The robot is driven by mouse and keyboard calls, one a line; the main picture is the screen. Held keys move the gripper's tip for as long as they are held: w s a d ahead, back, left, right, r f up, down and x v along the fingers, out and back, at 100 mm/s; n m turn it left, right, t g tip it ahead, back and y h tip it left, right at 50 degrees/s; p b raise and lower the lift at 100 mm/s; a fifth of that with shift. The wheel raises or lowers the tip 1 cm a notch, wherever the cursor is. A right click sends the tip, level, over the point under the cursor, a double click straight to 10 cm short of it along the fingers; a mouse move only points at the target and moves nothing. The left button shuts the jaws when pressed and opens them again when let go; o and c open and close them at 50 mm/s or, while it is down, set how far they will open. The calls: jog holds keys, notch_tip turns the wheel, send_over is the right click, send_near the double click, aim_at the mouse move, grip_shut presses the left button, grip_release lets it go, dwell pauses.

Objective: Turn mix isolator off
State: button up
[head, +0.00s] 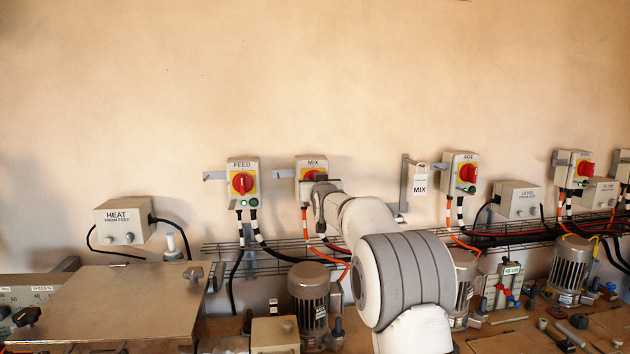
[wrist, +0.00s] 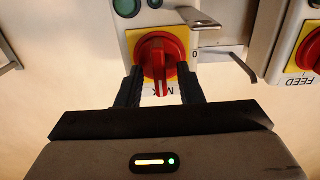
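The mix isolator (head: 311,163) is a grey box with a red rotary knob on a yellow plate, fixed to the wall. My arm hides its lower part in the head view. In the wrist view the picture is upside down, and the red knob (wrist: 162,54) has its handle upright, with a "0" mark to its right. My gripper (wrist: 161,92) is open. Its two dark fingers stand on either side of the knob's handle, near the MIX label, with gaps visible between them and the handle. Whether a finger touches the knob's rim, I cannot tell.
The feed isolator (head: 242,182) is close on the left, and the age isolator (head: 460,172) is to the right. A MIX tag (head: 420,184) hangs by a bracket. Cables and a wire tray run below. A motor (head: 308,290) stands under the mix isolator. The wall above is clear.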

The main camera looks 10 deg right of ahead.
grip_shut()
dwell(0.4)
jog(key=shift+f+n+b, duration=0.1)
jog(key=shift+n+b, duration=0.3)
jog(key=shift+b, duration=0.1)
jog(key=n, duration=0.5)
jog(key=n+b, duration=0.1)
jog(key=n, duration=0.5)
jog(key=n+b, duration=0.1)
jog(key=n, duration=0.5)
jog(key=shift+a+f, duration=0.2)
jog(key=shift+a, duration=0.1)
